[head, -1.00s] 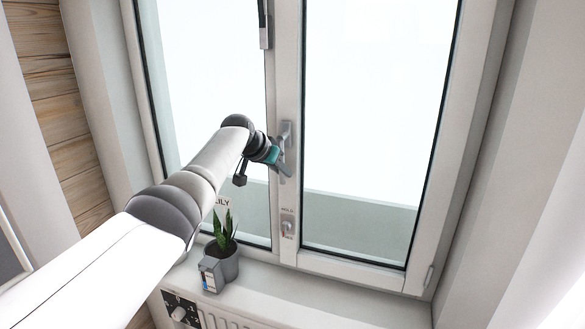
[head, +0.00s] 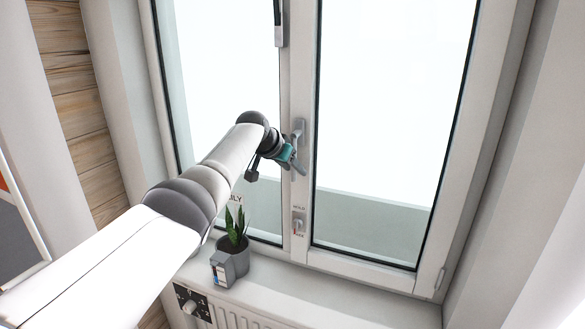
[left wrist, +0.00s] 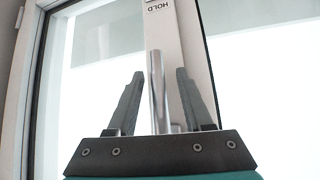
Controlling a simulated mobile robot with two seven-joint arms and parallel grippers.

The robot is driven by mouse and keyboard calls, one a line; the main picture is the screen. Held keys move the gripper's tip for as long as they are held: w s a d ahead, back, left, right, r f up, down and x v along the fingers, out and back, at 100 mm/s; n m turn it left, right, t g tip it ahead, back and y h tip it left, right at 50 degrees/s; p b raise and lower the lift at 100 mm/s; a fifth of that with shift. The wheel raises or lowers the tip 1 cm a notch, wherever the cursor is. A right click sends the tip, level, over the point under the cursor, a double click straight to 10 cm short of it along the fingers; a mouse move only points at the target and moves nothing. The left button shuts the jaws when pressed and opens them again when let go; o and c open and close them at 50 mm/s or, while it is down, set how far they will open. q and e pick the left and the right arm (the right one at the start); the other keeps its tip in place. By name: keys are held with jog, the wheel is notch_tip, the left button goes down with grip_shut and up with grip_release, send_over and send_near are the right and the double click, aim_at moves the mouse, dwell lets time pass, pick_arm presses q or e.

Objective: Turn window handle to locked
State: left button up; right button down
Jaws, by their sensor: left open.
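The window handle (head: 300,130) is grey metal and sits on the middle upright of the white window frame in the head view. My left gripper (head: 297,163) is at it, and its fingers hide much of the lever. In the left wrist view the lever (left wrist: 156,85) is a shiny bar standing between the two open fingers. A gap shows on each side of it, and its free end points toward the upside-down HOLD label (left wrist: 158,5). My right gripper is in neither view.
Below the handle is a small latch (head: 298,226) with a HOLD label above it. A potted plant (head: 234,262) stands on the sill (head: 330,303), left of the middle upright. A radiator (head: 235,318) is under the sill. The right sill is clear.

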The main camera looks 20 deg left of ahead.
pick_arm(q)
jog(key=b+v, duration=0.3)
jog(key=v, duration=1.2)
dwell(0.4)
dwell(0.4)
